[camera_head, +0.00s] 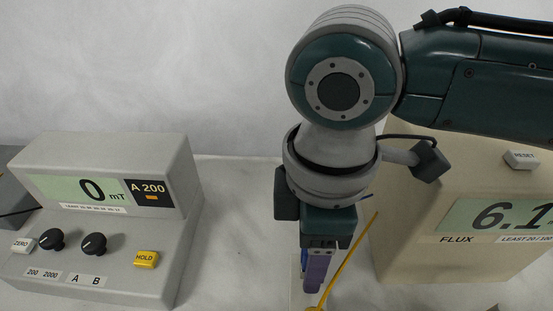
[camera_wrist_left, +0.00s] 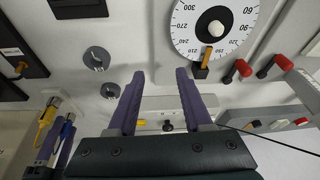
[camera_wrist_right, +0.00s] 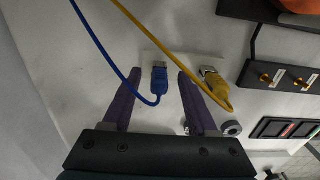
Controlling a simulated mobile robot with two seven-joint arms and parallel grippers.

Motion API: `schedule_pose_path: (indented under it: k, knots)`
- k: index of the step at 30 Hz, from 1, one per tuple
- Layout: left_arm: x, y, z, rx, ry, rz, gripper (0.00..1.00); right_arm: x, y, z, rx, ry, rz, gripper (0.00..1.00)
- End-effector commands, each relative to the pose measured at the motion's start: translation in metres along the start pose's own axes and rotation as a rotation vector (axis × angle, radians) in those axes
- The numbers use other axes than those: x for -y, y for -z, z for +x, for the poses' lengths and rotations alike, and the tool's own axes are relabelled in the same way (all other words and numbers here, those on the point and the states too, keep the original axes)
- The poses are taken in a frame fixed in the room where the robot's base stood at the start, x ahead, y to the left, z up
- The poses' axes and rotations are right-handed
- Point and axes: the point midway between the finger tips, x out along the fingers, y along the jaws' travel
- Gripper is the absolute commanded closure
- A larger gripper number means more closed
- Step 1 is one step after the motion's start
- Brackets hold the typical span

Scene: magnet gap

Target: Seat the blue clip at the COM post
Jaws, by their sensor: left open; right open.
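The blue clip (camera_wrist_right: 159,84) with its blue lead sits on a pale block (camera_wrist_right: 150,60) in the right wrist view. My right gripper (camera_wrist_right: 159,74) is open, its fingers on either side of the clip, with gaps visible. In the head view my right gripper (camera_head: 317,275) points down, and the clip is mostly hidden. Two brass posts (camera_wrist_right: 265,78) (camera_wrist_right: 300,83) stand on a dark box to the right; their labels are too small to read, so I cannot tell which is COM. My left gripper (camera_wrist_left: 160,75) is open and empty.
A yellow clip (camera_wrist_right: 216,86) sits close to the right finger. The grey mT meter (camera_head: 100,220) is at left, and the beige flux meter (camera_head: 440,220) is right of my arm. The left wrist view shows a dial (camera_wrist_left: 214,28), red knobs (camera_wrist_left: 240,68) and metal rings (camera_wrist_left: 96,58).

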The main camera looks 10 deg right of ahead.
Motion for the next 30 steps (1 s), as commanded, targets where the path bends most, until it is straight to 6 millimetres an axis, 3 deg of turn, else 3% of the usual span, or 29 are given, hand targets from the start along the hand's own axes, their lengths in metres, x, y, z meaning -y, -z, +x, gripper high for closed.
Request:
schedule_pose_path:
  k: [4, 20, 30]
  knots:
    - [-0.0001, 0.0007, -0.0005, -0.002, 0.000, 0.000, 0.50, 0.0000, 0.0002, -0.0006, 0.000, 0.000, 0.000, 0.41]
    - [-0.0027, 0.0018, -0.0005, -0.004, -0.008, -0.009, 0.50, -0.0002, 0.0001, -0.0009, -0.001, -0.001, 0.001, 1.00]
    - [-0.0025, 0.0019, -0.0005, -0.004, -0.007, -0.008, 0.50, -0.0003, 0.0001, -0.0010, -0.001, -0.001, 0.001, 1.00]
